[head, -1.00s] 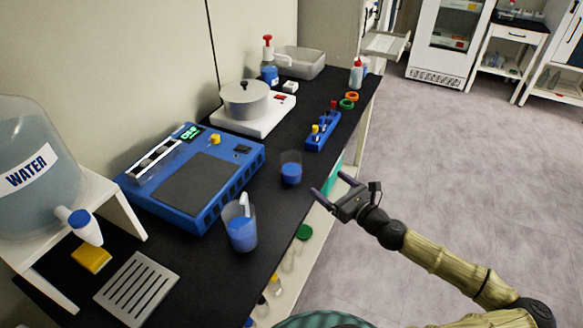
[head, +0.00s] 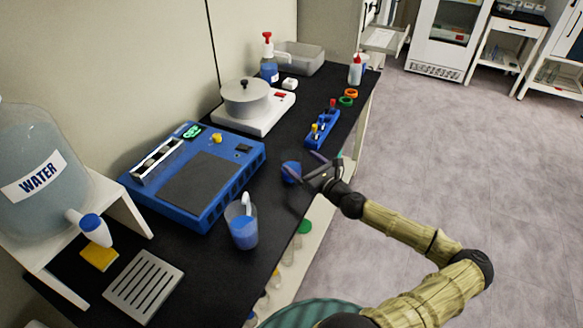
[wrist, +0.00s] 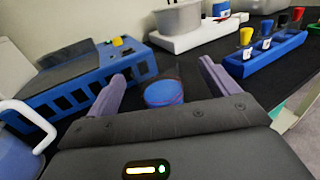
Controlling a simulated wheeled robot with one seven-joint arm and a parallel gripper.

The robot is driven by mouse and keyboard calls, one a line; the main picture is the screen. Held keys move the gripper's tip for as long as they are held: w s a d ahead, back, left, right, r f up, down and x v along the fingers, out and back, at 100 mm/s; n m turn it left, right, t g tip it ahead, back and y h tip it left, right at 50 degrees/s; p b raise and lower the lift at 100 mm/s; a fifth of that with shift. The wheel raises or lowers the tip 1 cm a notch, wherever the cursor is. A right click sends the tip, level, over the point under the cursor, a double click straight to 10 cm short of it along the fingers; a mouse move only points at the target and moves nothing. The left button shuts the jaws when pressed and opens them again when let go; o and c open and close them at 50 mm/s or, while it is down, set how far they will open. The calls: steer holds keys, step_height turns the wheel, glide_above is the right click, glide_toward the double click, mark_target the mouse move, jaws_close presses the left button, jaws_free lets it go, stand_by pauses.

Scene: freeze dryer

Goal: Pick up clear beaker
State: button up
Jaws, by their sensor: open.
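The clear beaker (head: 290,171) with blue liquid stands upright on the black bench, in front of the blue device. In the wrist view the beaker (wrist: 163,94) sits between and ahead of my spread fingers. My gripper (head: 307,170) is open and reaches in from the right at the bench edge. In the head view its fingers partly cover the beaker. I cannot tell whether a finger touches it. A clear jug with a handle (head: 243,228), also holding blue liquid, stands nearer the front; its white handle shows in the wrist view (wrist: 28,122).
The blue device (head: 195,175) lies behind the beaker. A blue rack (head: 321,130) with several small coloured items stands beyond it, and a hot plate with a pot (head: 247,100) farther back. A water tank (head: 38,165) is at left. Open floor lies to the right.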

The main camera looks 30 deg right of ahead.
mark_target(286, 152)
steer(key=shift+w+a+r, duration=0.1)
steer(key=shift+w+a, duration=0.15)
steer(key=shift+w, duration=0.15)
steer(key=p+x, duration=0.1)
steer(key=x, duration=0.3)
steer(key=shift+w+a, duration=0.1)
steer(key=shift+a, duration=0.15)
steer(key=shift+c, duration=0.5)
steer(key=c, duration=1.4)
